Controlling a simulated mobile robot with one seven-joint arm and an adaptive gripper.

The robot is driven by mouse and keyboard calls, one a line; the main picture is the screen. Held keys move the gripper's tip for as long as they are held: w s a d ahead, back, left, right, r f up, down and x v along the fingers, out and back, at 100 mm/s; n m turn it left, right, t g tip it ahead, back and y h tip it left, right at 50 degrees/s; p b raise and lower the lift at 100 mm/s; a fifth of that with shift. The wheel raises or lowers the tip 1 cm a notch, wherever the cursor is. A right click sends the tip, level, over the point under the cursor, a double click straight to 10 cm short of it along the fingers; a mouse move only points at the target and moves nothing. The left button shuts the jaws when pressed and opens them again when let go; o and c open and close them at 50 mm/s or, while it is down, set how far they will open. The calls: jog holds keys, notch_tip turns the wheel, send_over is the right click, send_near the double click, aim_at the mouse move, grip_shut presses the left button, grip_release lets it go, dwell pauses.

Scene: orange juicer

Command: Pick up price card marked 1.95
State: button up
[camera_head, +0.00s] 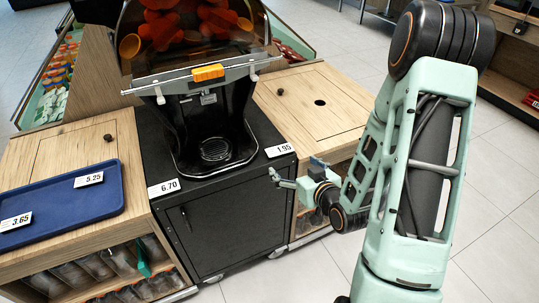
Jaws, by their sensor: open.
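The price card marked 1.95 (280,150) is a small white card with black figures. It stands at the front right corner of the black juicer cabinet's top. My gripper (281,177) is in front of and just below the card, in front of the cabinet's right edge. It is open and small in view, and nothing shows between its fingers. A gap shows between the gripper and the card. My arm reaches in from the right side of the picture.
Another card marked 6.70 (163,187) stands at the cabinet's front left corner. Cards marked 5.25 (89,180) and 3.65 (15,222) lie on a blue tray (112,207). The juicer (205,110) rises behind the card. A wooden counter (275,92) is at right.

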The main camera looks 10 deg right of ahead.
aim_at(280, 150)
jog(key=b+x, duration=0.2)
jog(key=b, duration=0.5)
jog(key=shift+w+f+b, duration=0.15)
jog(key=shift+f+b, duration=0.1)
jog(key=shift+b, duration=0.05)
jog(key=b, duration=0.2)
jog(key=shift+w+b, duration=0.2)
jog(key=shift+b, duration=0.1)
jog(key=x, duration=0.2)
jog(key=shift+w+a, duration=0.1)
jog(key=shift+w, duration=0.25)
jog(key=shift+w+d+r+b+x, duration=0.1)
jog(key=shift+r+b+x, duration=0.05)
jog(key=shift+x, duration=0.7)
jog(key=shift+w+d+r+b+x, duration=0.1)
jog(key=shift+r+b+x, duration=0.1)
jog(key=shift+x, duration=0.65)
jog(key=shift+w+r+b+x, duration=0.1)
jog(key=shift+r+x, duration=0.05)
jog(key=shift+x, duration=0.7)
jog(key=shift+c, duration=0.5)
jog(key=c, duration=1)
